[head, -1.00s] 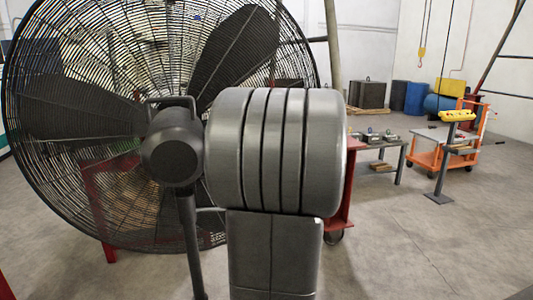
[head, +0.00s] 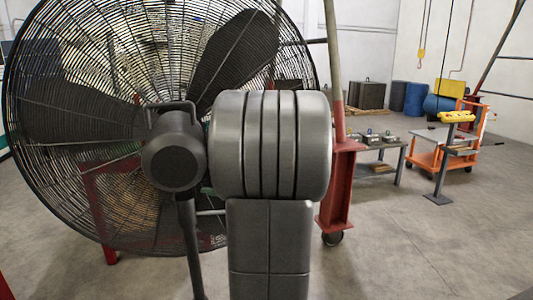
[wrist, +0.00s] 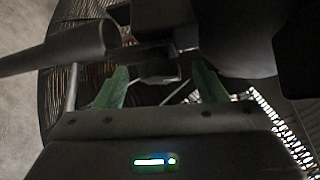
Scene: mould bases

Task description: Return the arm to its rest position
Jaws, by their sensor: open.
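My arm's thick grey link fills the middle of the head view. My gripper (wrist: 160,86) shows in the wrist view with two green fingers set wide apart. It is open, and I see nothing held between the fingers. Dark grey parts lie close beyond the fingers in the wrist view, and the picture there is dim. I cannot make out the gripper in the head view, where the arm link blocks part of the scene.
A large caged fan (head: 65,125) fills the left of the head view, behind my arm. A red post base (head: 342,190) stands just right of the arm. A low bench (head: 385,146) with metal blocks, an orange cart (head: 428,160) and a yellow-topped pedestal (head: 440,178) stand farther right. The right foreground floor is clear.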

